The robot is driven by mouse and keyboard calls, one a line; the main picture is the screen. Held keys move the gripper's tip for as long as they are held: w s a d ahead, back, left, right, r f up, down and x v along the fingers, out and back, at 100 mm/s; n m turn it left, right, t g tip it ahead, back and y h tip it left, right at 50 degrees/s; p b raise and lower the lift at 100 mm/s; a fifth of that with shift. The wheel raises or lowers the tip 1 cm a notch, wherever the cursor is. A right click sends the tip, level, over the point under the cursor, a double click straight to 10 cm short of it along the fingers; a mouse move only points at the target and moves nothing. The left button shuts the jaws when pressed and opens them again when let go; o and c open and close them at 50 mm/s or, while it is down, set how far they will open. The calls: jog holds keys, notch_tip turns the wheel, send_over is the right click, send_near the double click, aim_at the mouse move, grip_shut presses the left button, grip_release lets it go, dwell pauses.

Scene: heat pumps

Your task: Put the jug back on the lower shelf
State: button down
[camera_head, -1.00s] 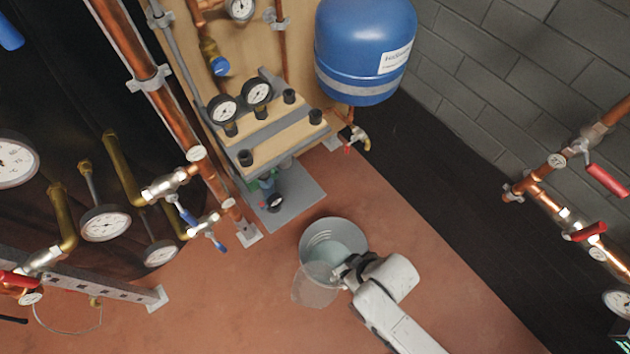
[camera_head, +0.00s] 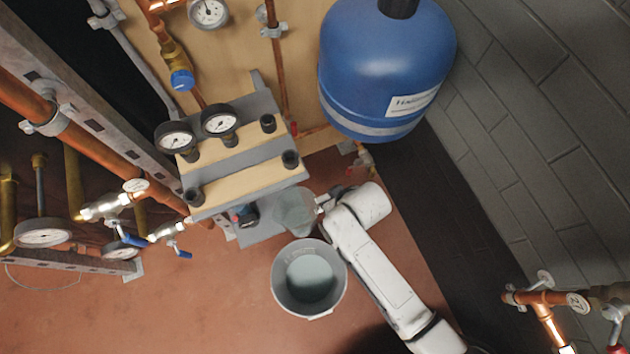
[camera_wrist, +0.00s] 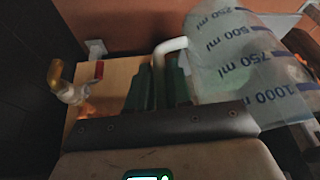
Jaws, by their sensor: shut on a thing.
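The clear jug (camera_head: 293,210) hangs tilted or upright, I cannot tell which, beside the grey pump unit. Its blue ml marks show in the wrist view (camera_wrist: 240,60). My gripper (camera_head: 319,204) is shut on the jug's pale handle (camera_wrist: 168,47), with the jug on the right of the fingers in the wrist view. A grey plate (camera_head: 262,232), perhaps the lower shelf, lies low under the wood-topped shelf (camera_head: 245,160) and is partly hidden by it and the jug.
A grey bucket (camera_head: 340,283) holding pale liquid stands on the red floor just in front of the jug. A blue tank (camera_head: 375,60) hangs behind my arm. Gauges (camera_head: 220,120) stand on the upper shelf. Copper pipes with valves (camera_head: 110,205) are at left. Floor at lower left is clear.

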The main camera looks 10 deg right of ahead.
jog(key=w+a+f+b, duration=0.1)
jog(key=w+a+b, duration=0.1)
jog(key=w, duration=0.4)
jog(key=shift+a+f, duration=0.25)
jog(key=shift+a, duration=0.5)
jog(key=c, duration=1)
grip_release()
jog(key=shift+f, duration=0.1)
jog(key=shift+c, duration=0.2)
jog(key=p+v, duration=0.4)
jog(key=v, duration=0.8)
jog(key=shift+d, duration=0.1)
